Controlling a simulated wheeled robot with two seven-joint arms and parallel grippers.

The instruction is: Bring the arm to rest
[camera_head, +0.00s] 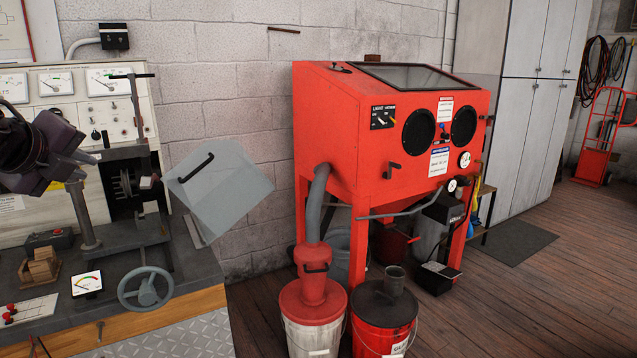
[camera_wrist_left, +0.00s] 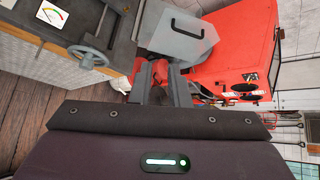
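My left arm comes in at the left edge of the head view, in front of the test bench. Its dark gripper (camera_head: 78,163) is held in the air above the bench top. In the left wrist view, the two grey fingers of the left gripper (camera_wrist_left: 159,75) stand apart. The red and dark shapes seen through the gap look like background, and nothing appears held. My right gripper is in neither view.
The test bench (camera_head: 190,275) has gauges, a handwheel (camera_head: 146,288) and a tilted clear shield (camera_head: 220,180). A red blast cabinet (camera_head: 340,135) stands to its right, with two buckets before it. Wooden floor (camera_head: 540,290) is open at the right.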

